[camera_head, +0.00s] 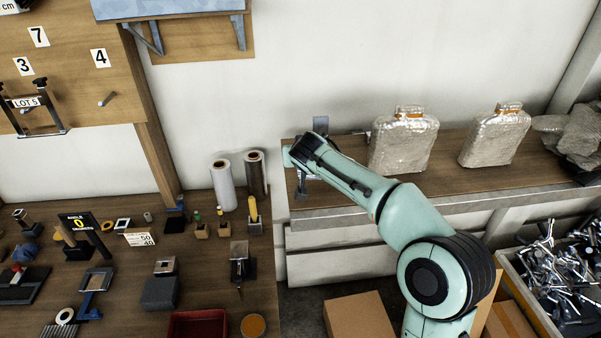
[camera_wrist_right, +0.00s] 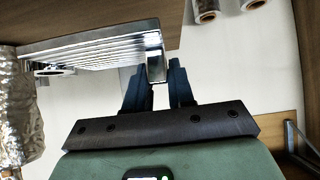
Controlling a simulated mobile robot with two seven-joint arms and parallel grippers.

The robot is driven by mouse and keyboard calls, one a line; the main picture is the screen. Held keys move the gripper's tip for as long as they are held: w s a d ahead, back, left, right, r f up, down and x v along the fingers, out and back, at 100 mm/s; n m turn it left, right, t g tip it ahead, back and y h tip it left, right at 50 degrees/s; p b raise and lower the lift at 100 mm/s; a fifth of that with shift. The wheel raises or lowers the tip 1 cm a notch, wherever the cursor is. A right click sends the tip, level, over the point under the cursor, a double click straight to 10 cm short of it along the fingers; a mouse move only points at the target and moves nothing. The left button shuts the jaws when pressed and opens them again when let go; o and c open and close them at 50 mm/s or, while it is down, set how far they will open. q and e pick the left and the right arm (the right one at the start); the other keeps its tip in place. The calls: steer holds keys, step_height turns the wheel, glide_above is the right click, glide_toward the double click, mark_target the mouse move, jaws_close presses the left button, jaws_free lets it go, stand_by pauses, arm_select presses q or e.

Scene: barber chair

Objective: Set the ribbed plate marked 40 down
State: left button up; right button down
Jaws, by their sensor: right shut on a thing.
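My right gripper (camera_wrist_right: 157,72) is shut on a bright metal ribbed plate (camera_wrist_right: 90,48); its dark fingers pinch the plate's end block. The ribs run along the plate away from the fingers. The number 40 does not show on it. In the right wrist view the plate is close to the wooden shelf board; I cannot tell whether they touch. In the head view my right arm reaches to the left end of the wall shelf (camera_head: 345,192), and its wrist hides most of the gripper and plate. My left gripper is not in view.
Wrapped packages (camera_head: 403,142) (camera_head: 495,138) stand on the shelf to the right of my wrist. Two upright rolls (camera_head: 222,186) (camera_head: 256,174) stand left of it on the crowded workbench (camera_head: 205,270). A crate of metal parts (camera_head: 557,270) is at the lower right.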

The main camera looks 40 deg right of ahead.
step_height(320, 180, down, 4)
steer(key=shift+r+b, duration=0.25)
steer(key=shift+b, duration=0.1)
steer(key=shift+f, duration=0.35)
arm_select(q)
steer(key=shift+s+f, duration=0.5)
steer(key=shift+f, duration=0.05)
arm_select(e)
steer(key=c, duration=1)
jaws_free()
steer(key=shift+o, duration=0.2)
steer(key=shift+s, duration=0.1)
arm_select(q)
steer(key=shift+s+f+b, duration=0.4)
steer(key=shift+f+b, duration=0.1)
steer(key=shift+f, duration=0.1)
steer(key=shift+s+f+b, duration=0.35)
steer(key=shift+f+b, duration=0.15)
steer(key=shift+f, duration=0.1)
arm_select(e)
steer(key=v, duration=1.2)
